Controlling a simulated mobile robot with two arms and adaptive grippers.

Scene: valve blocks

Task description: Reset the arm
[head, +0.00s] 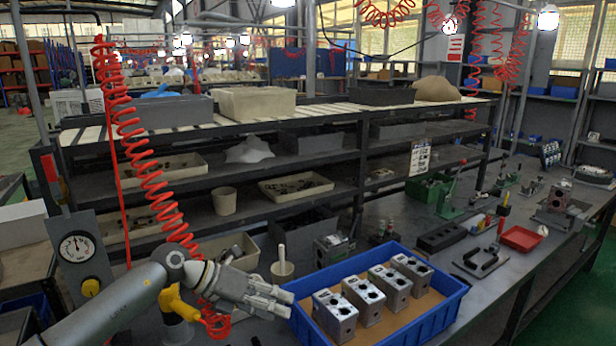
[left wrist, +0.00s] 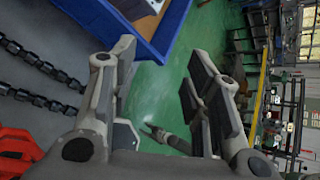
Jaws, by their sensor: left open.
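My left arm comes in from the left in the head view. Its gripper (head: 287,304) is at the left side of the blue crate (head: 440,318), near its wall. In the left wrist view the left gripper (left wrist: 158,68) has its two fingers spread apart, with nothing between them. Several grey metal valve blocks (head: 369,298) stand in a row inside the crate. In the left wrist view, the crate's blue wall (left wrist: 160,38) and part of a block (left wrist: 133,8) show at the top.
Behind the crate, a dark shelf rack (head: 330,142) holds bins and trays. A pale cup with a stick (head: 282,268) stands just behind the gripper. A red coiled hose (head: 150,190) hangs near the left arm. Tools and a red tray (head: 521,238) lie to the right.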

